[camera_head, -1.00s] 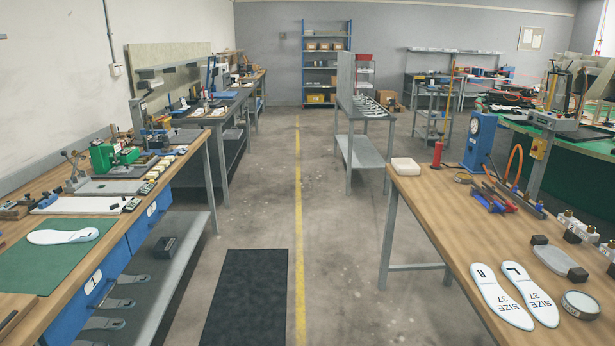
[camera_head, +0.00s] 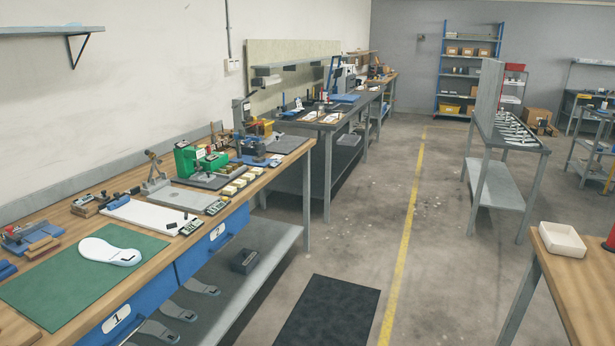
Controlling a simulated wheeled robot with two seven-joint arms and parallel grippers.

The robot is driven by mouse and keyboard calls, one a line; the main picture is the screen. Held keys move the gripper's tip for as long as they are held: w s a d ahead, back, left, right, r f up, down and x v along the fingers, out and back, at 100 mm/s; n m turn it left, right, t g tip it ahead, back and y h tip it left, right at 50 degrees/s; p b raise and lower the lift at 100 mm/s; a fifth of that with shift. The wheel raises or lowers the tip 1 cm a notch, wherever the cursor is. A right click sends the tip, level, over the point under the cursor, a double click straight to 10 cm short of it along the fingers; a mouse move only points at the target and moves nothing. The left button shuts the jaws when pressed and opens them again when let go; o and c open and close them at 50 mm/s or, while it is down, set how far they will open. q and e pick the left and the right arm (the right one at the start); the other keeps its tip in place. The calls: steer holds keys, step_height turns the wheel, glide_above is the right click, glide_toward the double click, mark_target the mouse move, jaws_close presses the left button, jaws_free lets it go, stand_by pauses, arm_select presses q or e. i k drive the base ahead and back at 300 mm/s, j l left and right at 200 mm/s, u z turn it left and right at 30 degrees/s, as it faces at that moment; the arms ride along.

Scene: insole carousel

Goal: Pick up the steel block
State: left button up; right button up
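A small dark grey block (camera_head: 244,260) sits on the grey lower shelf (camera_head: 267,235) under the left workbench, apart from the insole-shaped pieces there. It is the most block-like metal-looking thing in view, but I cannot tell for sure that it is the steel block. Neither of my grippers is in view.
The left workbench carries a green mat (camera_head: 75,282) with a white insole (camera_head: 108,251), a white board (camera_head: 152,215) and a green machine (camera_head: 199,158). Blue drawers (camera_head: 212,240) hang below. A black floor mat (camera_head: 329,312) lies in the aisle.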

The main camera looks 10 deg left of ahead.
mark_target(136, 190)
steer(key=i+l+u, duration=0.3)
steer(key=u, duration=0.15)
steer(key=i+l+u, duration=0.55)
steer(key=l+u, duration=0.35)
steer(key=i+l+u, duration=0.1)
steer(key=l, duration=0.2)
steer(key=i+l+u, duration=0.1)
steer(key=l, duration=0.2)
